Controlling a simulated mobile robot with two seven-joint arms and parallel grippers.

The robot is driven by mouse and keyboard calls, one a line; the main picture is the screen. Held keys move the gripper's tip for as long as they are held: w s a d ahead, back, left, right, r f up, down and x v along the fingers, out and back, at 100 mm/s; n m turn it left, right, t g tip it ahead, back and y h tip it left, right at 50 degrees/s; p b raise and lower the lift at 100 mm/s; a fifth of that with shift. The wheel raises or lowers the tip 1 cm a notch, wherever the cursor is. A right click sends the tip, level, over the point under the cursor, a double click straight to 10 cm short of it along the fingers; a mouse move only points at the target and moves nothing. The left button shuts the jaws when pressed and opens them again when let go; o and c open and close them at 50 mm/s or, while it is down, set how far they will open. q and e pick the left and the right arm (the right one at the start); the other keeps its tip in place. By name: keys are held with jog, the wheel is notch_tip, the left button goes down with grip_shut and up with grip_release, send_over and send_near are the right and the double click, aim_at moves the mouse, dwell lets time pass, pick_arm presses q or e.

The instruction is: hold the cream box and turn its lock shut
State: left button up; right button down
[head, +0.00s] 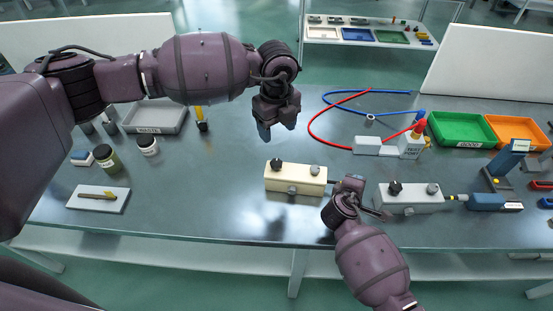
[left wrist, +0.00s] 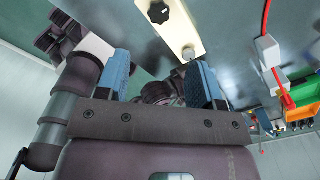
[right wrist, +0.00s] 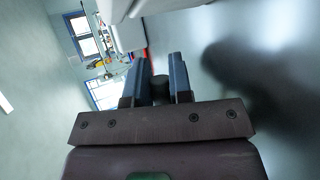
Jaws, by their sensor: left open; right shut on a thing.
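The cream box (head: 283,180) sits on the table, with a black knob (head: 278,163) and a round silver lock (head: 315,170) on top. The box also shows at the top of the left wrist view (left wrist: 177,27). My left gripper (head: 277,130) is open and empty, above and behind the box, fingers pointing down. My right gripper (head: 368,207) is low at the table's front, between the cream box and a pale grey box (head: 410,198). It is shut on a small dark cylinder (right wrist: 160,90), mostly hidden between its fingers; I cannot tell what it belongs to.
The pale grey box has its own knobs and a blue-handled plug at its right. Red and blue cables (head: 312,130) loop behind. Green (head: 462,129) and orange (head: 515,132) trays stand at the back right. Jars (head: 107,158) and a grey tray (head: 180,120) are at left.

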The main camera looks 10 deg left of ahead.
aim_at(276, 162)
pick_arm(q)
jog(key=shift+n, duration=0.8)
notch_tip(276, 162, down, 12)
jog(key=shift+f, duration=0.1)
jog(key=c, duration=0.9)
